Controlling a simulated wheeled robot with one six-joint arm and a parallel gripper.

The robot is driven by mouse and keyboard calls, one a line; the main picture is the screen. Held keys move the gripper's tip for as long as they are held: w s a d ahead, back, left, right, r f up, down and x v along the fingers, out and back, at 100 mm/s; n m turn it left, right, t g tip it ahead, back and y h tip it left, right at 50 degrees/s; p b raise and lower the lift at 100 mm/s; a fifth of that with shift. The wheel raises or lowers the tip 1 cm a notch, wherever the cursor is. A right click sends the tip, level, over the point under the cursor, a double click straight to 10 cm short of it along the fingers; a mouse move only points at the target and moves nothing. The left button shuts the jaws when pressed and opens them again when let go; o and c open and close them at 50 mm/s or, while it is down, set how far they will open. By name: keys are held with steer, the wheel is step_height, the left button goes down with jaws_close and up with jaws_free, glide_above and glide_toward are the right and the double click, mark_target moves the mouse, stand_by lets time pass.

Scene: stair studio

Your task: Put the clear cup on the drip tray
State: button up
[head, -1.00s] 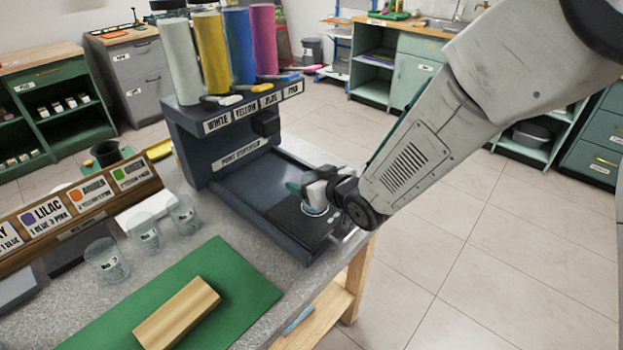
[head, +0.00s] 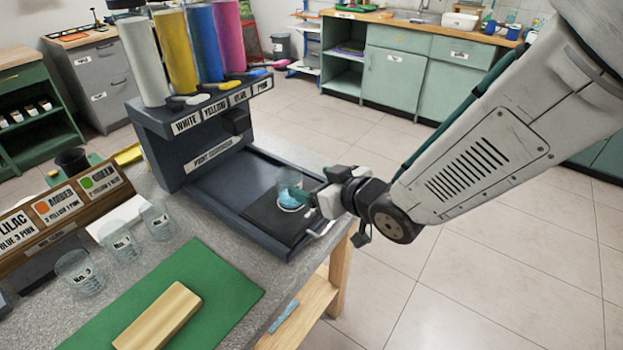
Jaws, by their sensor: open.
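A clear cup (head: 289,193) with blue in its bottom stands upright on the dark drip tray (head: 268,219) at the front right of the paint dispenser (head: 205,150). My gripper (head: 309,194) is open just to the right of the cup, with its fingers pointing left towards it. Whether a fingertip still touches the cup or overlaps it only in the picture, I cannot tell. The far side of the cup and part of my fingers are hard to make out.
Several clear cups, one of them here (head: 121,243), stand left on the grey worktop. A wooden block (head: 158,316) lies on a green mat (head: 215,278). A labelled recipe rack (head: 55,215) stands at the left. The floor right of the table is clear.

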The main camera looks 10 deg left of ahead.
steer(key=shift+s+d+r, duration=0.1)
steer(key=shift+d, duration=0.05)
steer(key=w+d+r+m+h, duration=0.1)
steer(key=d+r+m+h, duration=0.25)
steer(key=d, duration=0.75)
steer(key=w+d+r+m+h, duration=0.1)
steer(key=d+r+m+h, duration=0.3)
steer(key=d, duration=0.7)
steer(key=s+d+r+m+g+h, duration=0.1)
steer(key=s+d+r+g, duration=0.1)
steer(key=s+d, duration=0.5)
steer(key=s+d+r+m+g+h, duration=0.2)
steer(key=s+d+g, duration=0.2)
steer(key=s+d, duration=0.4)
steer(key=s, duration=0.7)
steer(key=shift+s+g, duration=0.35)
steer(key=shift+g, duration=0.05)
steer(key=shift+m+h, duration=0.25)
